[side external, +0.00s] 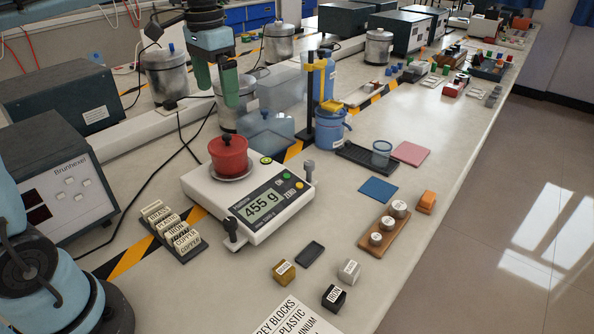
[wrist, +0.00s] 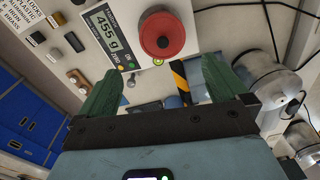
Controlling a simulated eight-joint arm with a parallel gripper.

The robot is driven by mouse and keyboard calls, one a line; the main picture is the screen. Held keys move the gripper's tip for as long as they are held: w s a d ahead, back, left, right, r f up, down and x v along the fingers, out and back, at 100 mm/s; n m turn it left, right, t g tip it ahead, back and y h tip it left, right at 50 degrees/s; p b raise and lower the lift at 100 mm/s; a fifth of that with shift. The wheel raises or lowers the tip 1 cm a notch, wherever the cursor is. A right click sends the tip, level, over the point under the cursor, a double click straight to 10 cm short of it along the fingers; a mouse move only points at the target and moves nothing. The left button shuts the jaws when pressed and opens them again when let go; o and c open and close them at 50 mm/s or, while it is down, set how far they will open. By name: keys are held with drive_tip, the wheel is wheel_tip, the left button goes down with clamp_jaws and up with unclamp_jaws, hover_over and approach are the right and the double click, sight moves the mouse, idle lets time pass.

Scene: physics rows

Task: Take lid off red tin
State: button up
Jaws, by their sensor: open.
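The red tin (side external: 229,158) stands upright on the round metal pan of a white scale, with its red lid and small knob on top. In the wrist view the tin (wrist: 162,36) shows from above, ahead of the fingers, with the dark knob at its middle. My gripper (side external: 218,95) is open and empty, with green fingers, above and behind the tin and apart from it. In the wrist view my gripper (wrist: 160,82) has its fingers spread wide. The seam between lid and tin is hard to make out.
The scale (side external: 255,200) reads 455 g. A rack of labelled plates (side external: 172,230) stands at its left. A clamp stand (side external: 318,100) and blue bucket (side external: 329,128) stand behind right. A weight set (side external: 384,229) and small blocks lie on the bench at right and in front.

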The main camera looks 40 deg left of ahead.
hover_over(227, 135)
drive_tip(key=f, duration=0.6)
drive_tip(key=shift+s+a+f, duration=0.15)
drive_tip(key=shift+s+f, duration=0.05)
drive_tip(key=shift+s, duration=0.05)
drive_tip(key=shift+w+f, duration=0.15)
drive_tip(key=shift+f, duration=1.2)
drive_tip(key=shift+w+f, duration=0.1)
drive_tip(key=shift+f, duration=1.25)
drive_tip(key=c, duration=0.7)
drive_tip(key=shift+o, duration=0.2)
drive_tip(key=shift+r, duration=0.15)
